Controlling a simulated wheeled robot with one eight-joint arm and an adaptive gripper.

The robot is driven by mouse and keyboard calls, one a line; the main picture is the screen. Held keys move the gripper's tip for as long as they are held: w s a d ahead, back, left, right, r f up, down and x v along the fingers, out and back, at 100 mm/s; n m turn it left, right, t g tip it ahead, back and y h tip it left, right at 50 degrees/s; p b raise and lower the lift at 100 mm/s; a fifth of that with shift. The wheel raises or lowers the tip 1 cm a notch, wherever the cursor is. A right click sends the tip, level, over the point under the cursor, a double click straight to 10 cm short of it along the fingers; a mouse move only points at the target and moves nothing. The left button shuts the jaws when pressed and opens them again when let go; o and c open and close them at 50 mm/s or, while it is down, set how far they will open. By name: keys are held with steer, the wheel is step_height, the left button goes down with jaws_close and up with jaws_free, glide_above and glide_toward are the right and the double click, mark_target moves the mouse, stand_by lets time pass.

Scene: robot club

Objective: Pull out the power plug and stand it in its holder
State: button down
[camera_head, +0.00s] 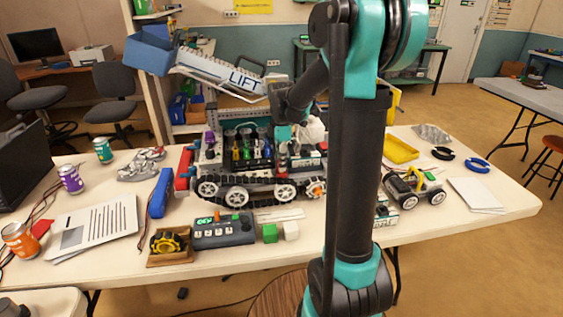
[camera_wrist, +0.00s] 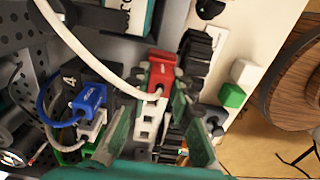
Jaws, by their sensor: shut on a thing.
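A red plug (camera_wrist: 161,72) with a white cable (camera_wrist: 92,52) looping from it lies between the fingertips of my gripper (camera_wrist: 158,90) in the wrist view. The fingers are closed on it. A white piece with square openings (camera_wrist: 148,122) shows just below it, between the fingers. I cannot tell whether the plug is still seated in a socket. In the head view my gripper (camera_head: 284,132) is over the right part of the tracked robot (camera_head: 240,165), and the arm hides part of that area. I cannot make out the plug's holder for certain.
A blue plug (camera_wrist: 92,97) and other cables sit close to the left of my fingers. A green block (camera_head: 270,233) and a white block (camera_head: 291,230) lie in front of the robot, by a control box (camera_head: 224,231). A LIFT bin arm (camera_head: 215,70) rises behind.

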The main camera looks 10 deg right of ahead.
steer(key=shift+f, duration=0.2)
steer(key=c, duration=1.3)
jaws_free()
steer(key=shift+r, duration=3.5)
steer(key=shift+d, duration=0.1)
